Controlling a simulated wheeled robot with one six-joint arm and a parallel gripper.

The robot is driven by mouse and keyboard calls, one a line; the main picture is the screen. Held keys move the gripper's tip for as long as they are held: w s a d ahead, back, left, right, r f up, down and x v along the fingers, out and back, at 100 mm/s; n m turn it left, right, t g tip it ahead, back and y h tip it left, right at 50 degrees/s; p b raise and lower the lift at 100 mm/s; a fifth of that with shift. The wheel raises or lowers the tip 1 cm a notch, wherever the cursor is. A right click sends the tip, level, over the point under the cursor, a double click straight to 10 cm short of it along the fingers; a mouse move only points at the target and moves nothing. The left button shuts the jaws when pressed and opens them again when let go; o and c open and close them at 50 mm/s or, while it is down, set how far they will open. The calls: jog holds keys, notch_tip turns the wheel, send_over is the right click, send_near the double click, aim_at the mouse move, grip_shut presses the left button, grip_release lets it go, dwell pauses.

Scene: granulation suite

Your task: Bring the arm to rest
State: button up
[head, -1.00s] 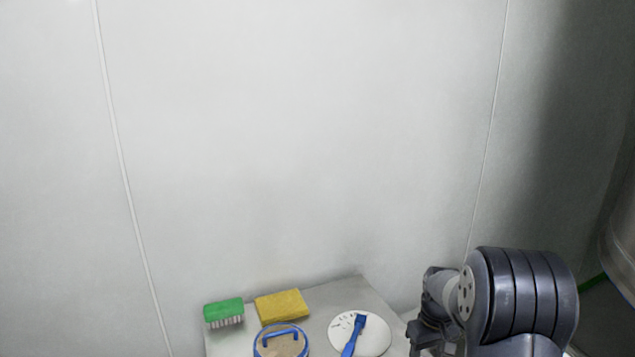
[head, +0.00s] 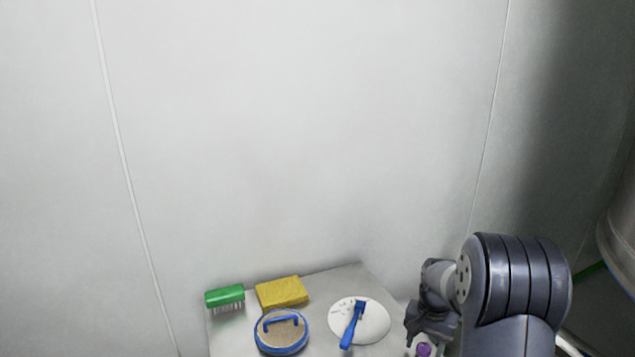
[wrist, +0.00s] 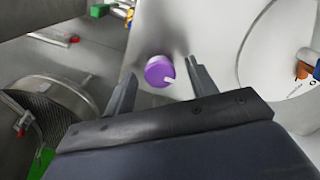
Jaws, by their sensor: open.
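My gripper shows in the wrist view (wrist: 158,88) with its two fingers spread and nothing held between them. A purple round object (wrist: 159,71) with a pale top lies beyond the fingertips, apart from them as far as I can tell. In the head view my arm stands at the lower right, beside the table's right edge. A bit of purple (head: 424,349) shows below the arm there. The fingertips are not clear in the head view.
A grey table (head: 235,343) holds a green brush (head: 225,296), a yellow sponge (head: 282,292), a blue-rimmed round sieve (head: 281,331) and a white disc (head: 373,320) with a blue brush (head: 352,326). A pale wall (head: 300,130) stands behind. A metal vessel (wrist: 60,115) shows left in the wrist view.

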jog(key=m, duration=0.9)
jog(key=shift+r, duration=1.15)
